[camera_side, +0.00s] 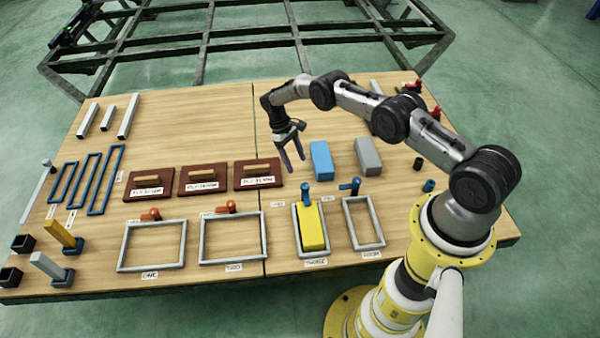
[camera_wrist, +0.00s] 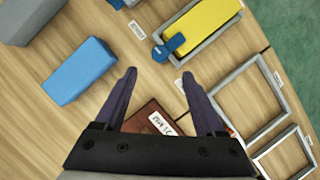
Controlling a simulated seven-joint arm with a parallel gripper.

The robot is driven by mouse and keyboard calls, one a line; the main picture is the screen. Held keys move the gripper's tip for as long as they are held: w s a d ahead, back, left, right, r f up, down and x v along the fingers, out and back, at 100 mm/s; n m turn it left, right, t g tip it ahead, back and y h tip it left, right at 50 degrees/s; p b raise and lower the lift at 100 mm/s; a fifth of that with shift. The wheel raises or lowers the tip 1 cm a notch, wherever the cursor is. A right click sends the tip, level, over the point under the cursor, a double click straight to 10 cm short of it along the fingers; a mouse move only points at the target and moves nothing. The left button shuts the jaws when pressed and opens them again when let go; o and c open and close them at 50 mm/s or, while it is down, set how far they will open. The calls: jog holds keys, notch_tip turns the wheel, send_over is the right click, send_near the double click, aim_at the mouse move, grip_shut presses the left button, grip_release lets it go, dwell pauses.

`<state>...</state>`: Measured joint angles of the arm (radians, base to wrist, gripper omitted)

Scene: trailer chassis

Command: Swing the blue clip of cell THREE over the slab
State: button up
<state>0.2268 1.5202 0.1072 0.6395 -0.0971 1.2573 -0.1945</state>
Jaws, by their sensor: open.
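Cell THREE is a grey frame (camera_side: 325,240) with a yellow slab (camera_side: 312,228) lying in it; the slab also shows in the wrist view (camera_wrist: 205,27). My gripper (camera_side: 294,162) is open and empty, above the table beyond cell THREE. In the wrist view my fingertips (camera_wrist: 159,74) are apart, with the clip ahead of them and not between them.
Another blue clip (camera_side: 350,186) stands by the empty frame (camera_side: 381,236) to the right. A blue block (camera_side: 321,160) and a grey block (camera_side: 368,157) lie behind. Brown boards (camera_side: 258,174) lie left of my gripper. Two empty frames (camera_side: 182,246) (camera_side: 264,240) are left of cell THREE.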

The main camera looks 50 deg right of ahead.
jog(key=shift+v, duration=1.85)
jog(key=shift+a, duration=0.1)
